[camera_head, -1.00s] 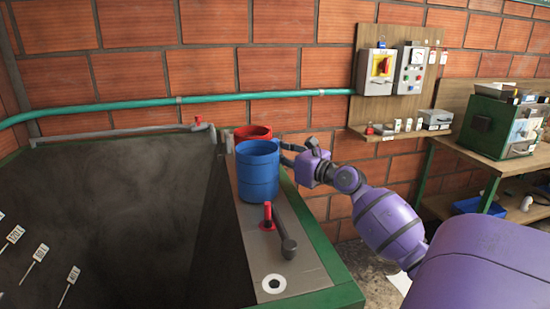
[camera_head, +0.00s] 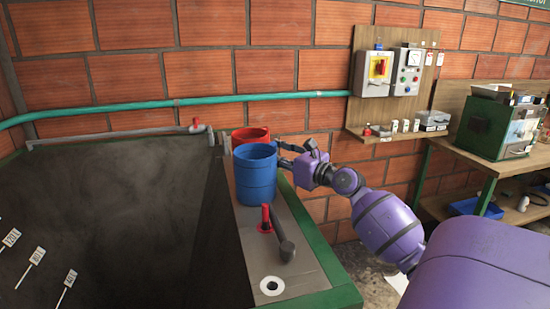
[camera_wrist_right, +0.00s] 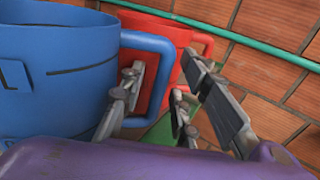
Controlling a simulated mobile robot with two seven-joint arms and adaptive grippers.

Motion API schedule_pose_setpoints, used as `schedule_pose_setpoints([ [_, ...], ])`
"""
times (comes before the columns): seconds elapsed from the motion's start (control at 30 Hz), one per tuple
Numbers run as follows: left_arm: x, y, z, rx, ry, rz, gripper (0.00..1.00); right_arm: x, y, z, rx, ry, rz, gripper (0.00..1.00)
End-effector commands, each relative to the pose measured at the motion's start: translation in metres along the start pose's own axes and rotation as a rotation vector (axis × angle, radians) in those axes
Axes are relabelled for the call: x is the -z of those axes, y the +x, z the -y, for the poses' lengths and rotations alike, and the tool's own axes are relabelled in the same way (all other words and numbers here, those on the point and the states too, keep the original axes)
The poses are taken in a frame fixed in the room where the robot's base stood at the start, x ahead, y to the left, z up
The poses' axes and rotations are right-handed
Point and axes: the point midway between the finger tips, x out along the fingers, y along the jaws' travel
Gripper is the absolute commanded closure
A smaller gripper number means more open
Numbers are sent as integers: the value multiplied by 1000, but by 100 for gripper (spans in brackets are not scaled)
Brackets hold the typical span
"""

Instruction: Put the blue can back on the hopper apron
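The blue can (camera_head: 256,180) stands upright on the grey hopper apron (camera_head: 300,262), in front of a red can (camera_head: 250,134). My right gripper (camera_head: 284,155) is at the right side of the blue can, by its handle. In the right wrist view, the blue can (camera_wrist_right: 60,75) fills the left, and its handle (camera_wrist_right: 158,43) reaches between the spread fingers of my right gripper (camera_wrist_right: 162,72). One finger shows within the handle loop and the others outside it. Contact with the handle cannot be told. My left gripper is not in view.
A red-handled lever (camera_head: 270,225) and a round hole (camera_head: 272,286) are on the apron nearer me. The dark hopper (camera_head: 110,220) opens to the left. A green pipe (camera_head: 200,101) runs along the brick wall behind.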

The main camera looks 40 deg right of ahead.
Motion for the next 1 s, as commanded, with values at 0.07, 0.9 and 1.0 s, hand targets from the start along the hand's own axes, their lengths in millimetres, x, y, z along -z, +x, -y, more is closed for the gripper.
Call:
schedule_pose_setpoints([
  [0.07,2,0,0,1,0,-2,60,3,-13,0,1,3,-4,70],
  [0.9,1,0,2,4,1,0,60,2,-116,0,0,3,-2,70],
  [1.0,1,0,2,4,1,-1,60,2,-116,0,0,2,-3,70],
])
